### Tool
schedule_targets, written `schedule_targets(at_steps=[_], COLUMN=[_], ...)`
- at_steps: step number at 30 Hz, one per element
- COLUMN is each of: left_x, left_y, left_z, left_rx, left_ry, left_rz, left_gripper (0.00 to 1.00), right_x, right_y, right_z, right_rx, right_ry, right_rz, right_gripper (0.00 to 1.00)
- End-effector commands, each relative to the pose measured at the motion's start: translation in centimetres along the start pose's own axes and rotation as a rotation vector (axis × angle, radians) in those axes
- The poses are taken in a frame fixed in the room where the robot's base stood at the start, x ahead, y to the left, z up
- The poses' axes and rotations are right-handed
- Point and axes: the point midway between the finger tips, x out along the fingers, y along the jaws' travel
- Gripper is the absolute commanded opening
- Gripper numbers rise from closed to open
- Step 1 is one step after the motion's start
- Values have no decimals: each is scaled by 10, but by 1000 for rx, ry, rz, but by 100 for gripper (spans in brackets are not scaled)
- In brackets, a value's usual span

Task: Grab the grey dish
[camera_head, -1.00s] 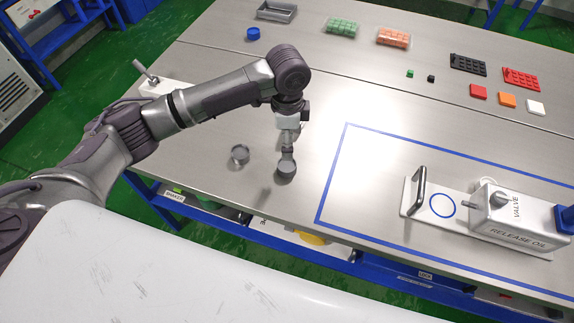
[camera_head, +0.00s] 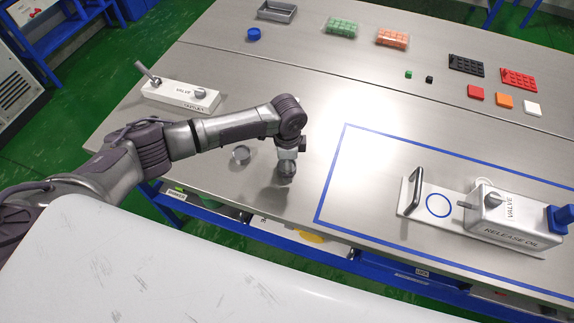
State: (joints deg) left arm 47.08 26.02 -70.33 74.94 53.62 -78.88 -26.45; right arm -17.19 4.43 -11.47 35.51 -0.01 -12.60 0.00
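My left gripper (camera_head: 286,172) points straight down, low over the table (camera_head: 200,215) near its front edge. A small round grey dish (camera_head: 286,181) is right at the fingertips, mostly covered by the gripper. I cannot tell whether the fingers are open or closed on the dish, or whether it touches the table. My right gripper is not in view.
A white valve block (camera_head: 180,95) stands behind my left arm. A release oil unit (camera_head: 510,220) with a handle stands inside the blue outlined area at right. A grey tray (camera_head: 277,11), a blue cap (camera_head: 253,34) and coloured blocks lie farther back. The table's middle is clear.

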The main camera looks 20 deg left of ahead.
Motion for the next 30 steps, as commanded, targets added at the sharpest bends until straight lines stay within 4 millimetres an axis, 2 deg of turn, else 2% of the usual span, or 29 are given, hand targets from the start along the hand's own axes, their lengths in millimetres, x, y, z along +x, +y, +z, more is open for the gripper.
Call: schedule_targets(at_steps=[3, 12, 15, 24, 30], left_x=[0, 0, 0, -3, -23], left_y=[0, 0, 0, 0, -1], left_z=[0, 0, 0, 0, 0], left_rx=[0, 0, 0, 0, 1], left_ry=[0, -1, 0, 0, 2], left_rz=[0, 0, 0, 0, -3], left_gripper=[84, 34, 21, 21, 21], right_x=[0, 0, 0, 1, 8], right_y=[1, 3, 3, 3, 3], right_z=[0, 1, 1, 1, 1], right_rx=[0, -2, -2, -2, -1], right_ry=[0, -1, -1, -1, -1], right_rz=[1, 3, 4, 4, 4], right_gripper=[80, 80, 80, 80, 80])
